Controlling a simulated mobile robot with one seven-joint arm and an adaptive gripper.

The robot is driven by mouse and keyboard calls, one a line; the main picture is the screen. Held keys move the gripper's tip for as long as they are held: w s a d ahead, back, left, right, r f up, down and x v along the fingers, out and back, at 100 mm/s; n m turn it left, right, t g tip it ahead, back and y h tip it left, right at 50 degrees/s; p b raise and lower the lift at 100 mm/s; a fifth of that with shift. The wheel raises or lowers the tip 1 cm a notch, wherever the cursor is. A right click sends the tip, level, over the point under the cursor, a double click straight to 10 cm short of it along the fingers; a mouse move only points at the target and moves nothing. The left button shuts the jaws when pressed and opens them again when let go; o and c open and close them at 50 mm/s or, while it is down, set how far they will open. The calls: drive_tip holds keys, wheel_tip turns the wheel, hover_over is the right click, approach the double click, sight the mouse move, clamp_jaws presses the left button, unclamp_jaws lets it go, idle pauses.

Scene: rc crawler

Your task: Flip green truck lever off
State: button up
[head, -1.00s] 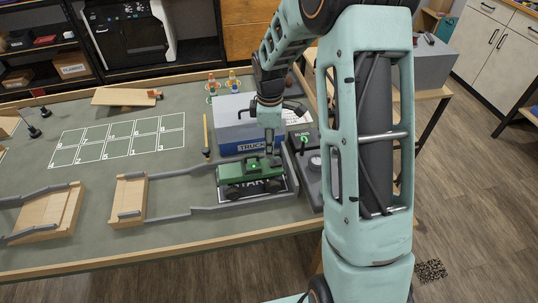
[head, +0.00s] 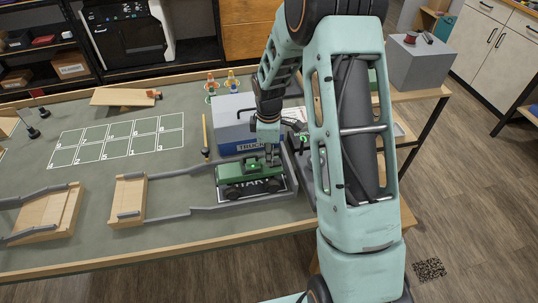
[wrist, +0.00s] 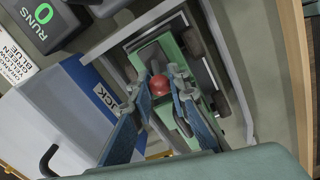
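The green truck (head: 248,182) sits on the start pad (head: 282,185) near the table's front right, with a small lit green spot on top. The truck's body (wrist: 172,48) also shows in the wrist view. A red ball-shaped knob (wrist: 160,85), seemingly the lever's end, stands on the truck between my fingertips. My gripper (head: 268,162) points down over the right part of the truck. In the wrist view my gripper (wrist: 160,78) is open, its two fingers on either side of the knob. I cannot tell whether either finger touches it. The lever's shaft is hidden.
A grey and blue truck box (head: 232,128) stands just behind the truck. Grey rails (head: 170,202) lead left to wooden ramps (head: 130,203). A dark runs counter (wrist: 45,22) stands beside the pad, mostly hidden by my arm in the head view.

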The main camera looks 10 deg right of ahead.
drive_tip(key=shift+d+r+y, duration=0.15)
drive_tip(key=shift+d+y, duration=0.05)
drive_tip(key=shift+y, duration=0.2)
clamp_jaws()
drive_tip(key=shift+d+y+p, duration=0.2)
drive_tip(key=shift+y+p, duration=0.1)
drive_tip(key=shift+y, duration=0.2)
drive_tip(key=shift+d+y+b, duration=0.15)
drive_tip(key=shift+d+y, duration=0.1)
drive_tip(key=shift+y, duration=0.65)
drive_tip(key=shift+d+y+b, duration=0.15)
drive_tip(key=shift+d+y, duration=0.1)
drive_tip(key=shift+y, duration=0.65)
drive_tip(key=y+b, duration=0.1)
drive_tip(key=d+y+b, duration=0.1)
drive_tip(key=y+b, duration=0.1)
drive_tip(key=shift+f+y, duration=0.2)
drive_tip(key=shift+y, duration=0.1)
drive_tip(key=y+b, duration=0.2)
drive_tip(key=b, duration=0.1)
drive_tip(key=shift+d+y, duration=0.4)
drive_tip(key=shift+r+m, duration=0.1)
drive_tip(key=shift+m, duration=0.2)
drive_tip(key=o, duration=0.9)
unclamp_jaws()
drive_tip(key=shift+c, duration=0.2)
